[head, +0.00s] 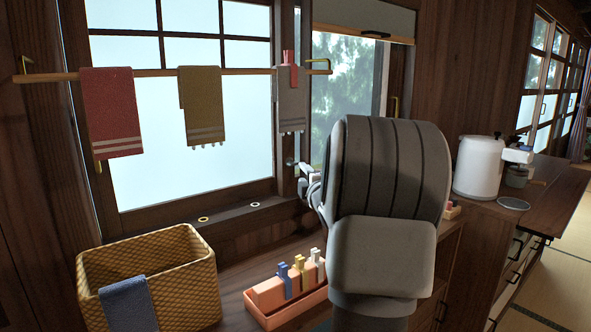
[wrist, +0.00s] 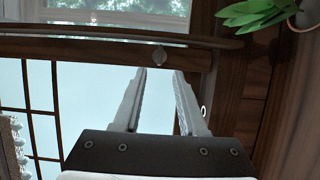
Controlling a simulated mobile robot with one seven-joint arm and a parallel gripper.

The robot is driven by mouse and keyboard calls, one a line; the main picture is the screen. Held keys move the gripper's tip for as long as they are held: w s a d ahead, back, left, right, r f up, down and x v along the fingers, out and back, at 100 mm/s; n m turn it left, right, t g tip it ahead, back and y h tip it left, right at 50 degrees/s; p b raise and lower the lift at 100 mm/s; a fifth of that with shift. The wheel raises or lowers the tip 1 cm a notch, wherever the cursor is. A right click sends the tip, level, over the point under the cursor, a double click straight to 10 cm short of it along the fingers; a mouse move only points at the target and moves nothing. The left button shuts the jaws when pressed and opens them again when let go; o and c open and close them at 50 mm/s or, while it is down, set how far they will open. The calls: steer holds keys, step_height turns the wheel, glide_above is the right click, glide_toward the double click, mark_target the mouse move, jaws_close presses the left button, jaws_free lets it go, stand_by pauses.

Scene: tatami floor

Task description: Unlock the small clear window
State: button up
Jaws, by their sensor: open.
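The small clear window (head: 336,95) shows trees through it, right of the frosted window (head: 190,115), in the head view. It also shows at the top of the wrist view (wrist: 125,16). A small grey metal knob (wrist: 159,55), which looks like a lock, sits on the dark wooden frame in the wrist view. My gripper (wrist: 160,71) is open and empty, its fingertips pointing at the knob with a small gap apparent. In the head view, my gripper (head: 303,171) is by the frame between the windows. My arm hides the clear window's lower part.
A rod with towels (head: 201,104) crosses the frosted window. A woven basket (head: 190,280) and a pink tray of clothespins (head: 297,312) sit on the counter below. A white canister (head: 478,167) stands at right. Green leaves (wrist: 255,14) show at the wrist view's upper right.

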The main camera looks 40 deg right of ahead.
mark_target(295, 165)
steer(key=x, duration=0.8)
steer(key=shift+w+d+b, duration=0.1)
steer(key=shift+w+b, duration=0.1)
steer(key=shift+b, duration=0.1)
jaws_close()
